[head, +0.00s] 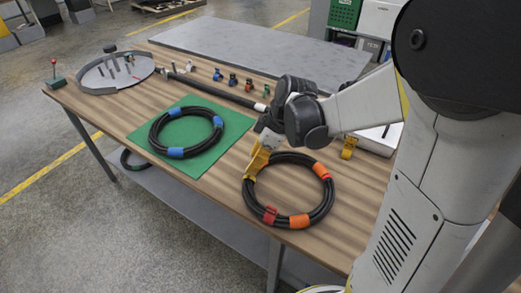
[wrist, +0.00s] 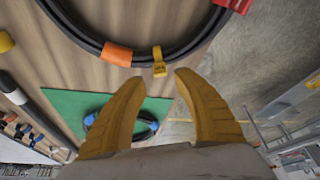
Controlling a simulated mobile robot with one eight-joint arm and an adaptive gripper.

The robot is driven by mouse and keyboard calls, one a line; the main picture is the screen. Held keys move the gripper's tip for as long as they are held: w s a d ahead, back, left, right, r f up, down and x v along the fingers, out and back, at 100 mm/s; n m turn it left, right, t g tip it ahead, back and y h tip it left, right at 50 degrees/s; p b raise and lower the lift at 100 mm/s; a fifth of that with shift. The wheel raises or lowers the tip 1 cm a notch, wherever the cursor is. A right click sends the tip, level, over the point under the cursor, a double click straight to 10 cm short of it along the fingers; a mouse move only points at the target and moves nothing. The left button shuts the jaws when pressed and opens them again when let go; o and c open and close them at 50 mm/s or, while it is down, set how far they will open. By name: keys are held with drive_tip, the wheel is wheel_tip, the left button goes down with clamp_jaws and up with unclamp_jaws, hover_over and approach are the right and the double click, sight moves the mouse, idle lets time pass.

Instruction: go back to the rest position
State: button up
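My gripper (head: 257,162) has yellow fingers and is over the left edge of a coiled black hose with orange bands (head: 328,198) on the wooden table. In the wrist view my gripper (wrist: 160,78) is open, with its two fingertips apart and nothing between them. The orange-banded hose (wrist: 85,38) crosses just beyond the fingertips, with a yellow tag (wrist: 159,62) on it near the gap. I cannot tell whether a finger touches the hose.
A second black hose with blue bands (head: 158,130) lies on a green mat (head: 221,147). A round grey tray (head: 99,88), a black bar (head: 215,89) and several small coloured fittings (head: 232,81) are farther back. The wooden table (head: 215,198) has bare room at its front.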

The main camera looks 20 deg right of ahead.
drive_tip(key=v, duration=0.7)
drive_tip(key=s+a+r+m+t+h, duration=0.1)
drive_tip(key=s+a+m+t, duration=0.1)
drive_tip(key=s+m, duration=0.3)
drive_tip(key=s+a+r+m+t+h, duration=0.1)
drive_tip(key=s+r+m+t+h, duration=0.1)
drive_tip(key=s+m, duration=0.4)
drive_tip(key=shift+s+a+r+t+h, duration=0.25)
drive_tip(key=shift+a+t+h, duration=0.05)
drive_tip(key=shift+a+t, duration=0.1)
